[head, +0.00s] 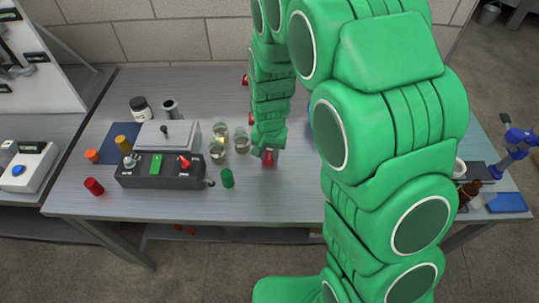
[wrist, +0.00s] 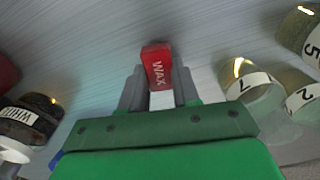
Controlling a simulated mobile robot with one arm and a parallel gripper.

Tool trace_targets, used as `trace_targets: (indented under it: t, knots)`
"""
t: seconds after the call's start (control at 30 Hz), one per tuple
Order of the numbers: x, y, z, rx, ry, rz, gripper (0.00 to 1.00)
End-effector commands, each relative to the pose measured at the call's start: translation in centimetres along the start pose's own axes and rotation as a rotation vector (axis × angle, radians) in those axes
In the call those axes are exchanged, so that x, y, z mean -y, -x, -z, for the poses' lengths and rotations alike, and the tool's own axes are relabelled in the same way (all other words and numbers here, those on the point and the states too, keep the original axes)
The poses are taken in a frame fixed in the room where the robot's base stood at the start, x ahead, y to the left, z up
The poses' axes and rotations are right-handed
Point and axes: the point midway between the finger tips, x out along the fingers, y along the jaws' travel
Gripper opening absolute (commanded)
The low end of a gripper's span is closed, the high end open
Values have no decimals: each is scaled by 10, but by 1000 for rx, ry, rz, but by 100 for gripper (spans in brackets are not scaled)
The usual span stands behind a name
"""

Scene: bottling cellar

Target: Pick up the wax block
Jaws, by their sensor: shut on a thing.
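The wax block (wrist: 156,66) is red with white letters reading WAX. In the wrist view it stands between the two grey fingers of my gripper (wrist: 160,92), which is shut on it. In the head view the red wax block (head: 268,157) shows at the tip of my green gripper (head: 267,147), over the grey table (head: 290,196). Whether it touches the table or hangs just above it I cannot tell. My arm covers much of the table's right half in the head view.
Glass jars (head: 242,140) stand close left of my gripper; numbered jars (wrist: 252,86) are at right in the wrist view. A green cylinder (head: 227,178) stands in front of the jars. A dark box (head: 160,171) lies further left. The table's front middle is clear.

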Motion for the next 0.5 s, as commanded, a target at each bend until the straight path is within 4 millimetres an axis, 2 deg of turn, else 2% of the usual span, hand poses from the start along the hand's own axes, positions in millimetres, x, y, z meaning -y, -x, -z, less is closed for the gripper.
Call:
trace_targets:
  t: [0.17,0.5]
  knots:
    - [0,26,1,-4,0,2,2]
    - [-14,62,-29,-3,0,2,2]
